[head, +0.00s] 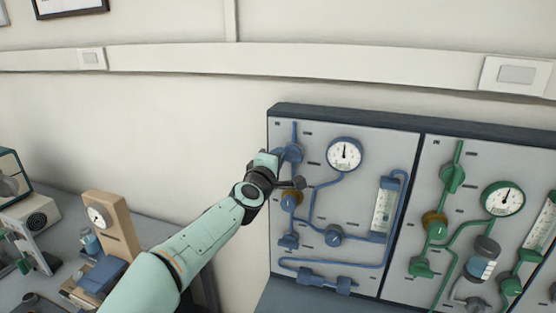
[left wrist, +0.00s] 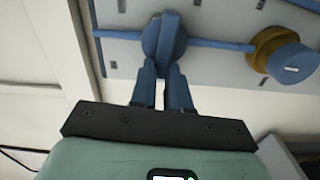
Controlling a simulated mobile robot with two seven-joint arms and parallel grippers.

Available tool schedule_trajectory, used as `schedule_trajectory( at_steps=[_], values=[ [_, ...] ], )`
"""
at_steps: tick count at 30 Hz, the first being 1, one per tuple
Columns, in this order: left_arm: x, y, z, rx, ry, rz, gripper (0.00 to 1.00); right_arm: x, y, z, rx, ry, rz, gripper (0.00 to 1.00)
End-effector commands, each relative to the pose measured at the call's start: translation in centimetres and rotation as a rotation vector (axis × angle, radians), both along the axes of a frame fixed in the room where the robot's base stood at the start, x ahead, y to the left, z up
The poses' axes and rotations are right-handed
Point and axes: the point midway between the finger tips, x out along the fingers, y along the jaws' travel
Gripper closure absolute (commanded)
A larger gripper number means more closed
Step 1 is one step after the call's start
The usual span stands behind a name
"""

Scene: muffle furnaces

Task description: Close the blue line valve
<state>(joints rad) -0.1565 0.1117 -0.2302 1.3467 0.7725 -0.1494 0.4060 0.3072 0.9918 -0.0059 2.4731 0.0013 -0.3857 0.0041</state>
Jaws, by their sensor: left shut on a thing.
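The blue line valve (head: 294,152) is at the upper left of the blue-piped panel, just below the top end of the blue pipe. In the left wrist view, its round blue body and raised handle (left wrist: 165,38) lie on the blue pipe. My left gripper (head: 280,156) reaches it from the left. Its two blue fingers (left wrist: 162,72) are shut on the handle, whose near end is between them and partly hidden. My right gripper is in neither view.
A brass and blue regulator (head: 290,201), a gauge (head: 345,154) and a flow tube (head: 384,211) share the panel. A green-piped panel (head: 480,160) adjoins on the right. A bench with equipment and a tan gauge stand (head: 112,225) is at the lower left.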

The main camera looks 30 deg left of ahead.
Motion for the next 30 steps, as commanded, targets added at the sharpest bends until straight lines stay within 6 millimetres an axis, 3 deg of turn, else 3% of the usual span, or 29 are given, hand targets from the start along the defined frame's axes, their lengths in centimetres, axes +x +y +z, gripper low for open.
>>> schedule_trajectory(
  at_steps=[23, 24, 26, 30],
  values=[
    [0.07, -0.15, -0.36, -0.105, -0.023, -0.004, 1.0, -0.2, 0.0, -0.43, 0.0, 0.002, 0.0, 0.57],
    [0.07, -0.16, -0.36, -0.105, -0.023, -0.004, 0.78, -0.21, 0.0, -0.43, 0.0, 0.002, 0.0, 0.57],
    [0.07, -0.15, -0.36, -0.105, -0.023, -0.004, 0.58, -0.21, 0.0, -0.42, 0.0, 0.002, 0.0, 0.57],
    [0.04, -0.09, -0.32, -0.102, -0.023, -0.003, 0.58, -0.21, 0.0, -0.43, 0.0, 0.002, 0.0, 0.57]
  ],
)
